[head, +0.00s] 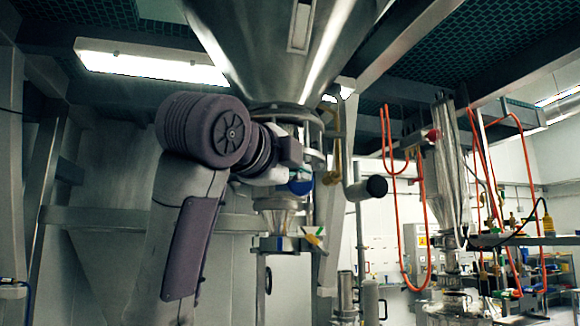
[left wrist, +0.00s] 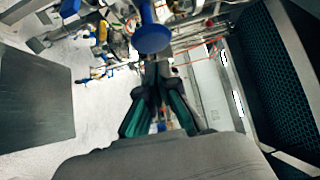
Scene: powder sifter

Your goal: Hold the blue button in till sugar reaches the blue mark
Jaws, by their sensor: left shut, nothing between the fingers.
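The blue button (head: 300,187) is a round blue disc below the steel hopper (head: 285,50) in the head view. The blue button also shows as a blue disc (left wrist: 152,39) in the left wrist view, just beyond the fingertips. My left gripper (left wrist: 157,72) is shut and empty, its dark green-sided fingers together, pointing towards the button. I cannot tell whether the tips touch it. In the head view my left arm reaches beside the button and its fingers are hard to make out. A small clear funnel-shaped section (head: 278,203) hangs below the hopper. My right gripper is not in view.
A steel frame (head: 110,218) stands behind the arm. A dark round-ended handle (head: 376,187) sticks out right of the button. Orange hoses (head: 401,215) hang farther right, near a bench with bottles. A grey panel (left wrist: 36,98) lies left in the left wrist view.

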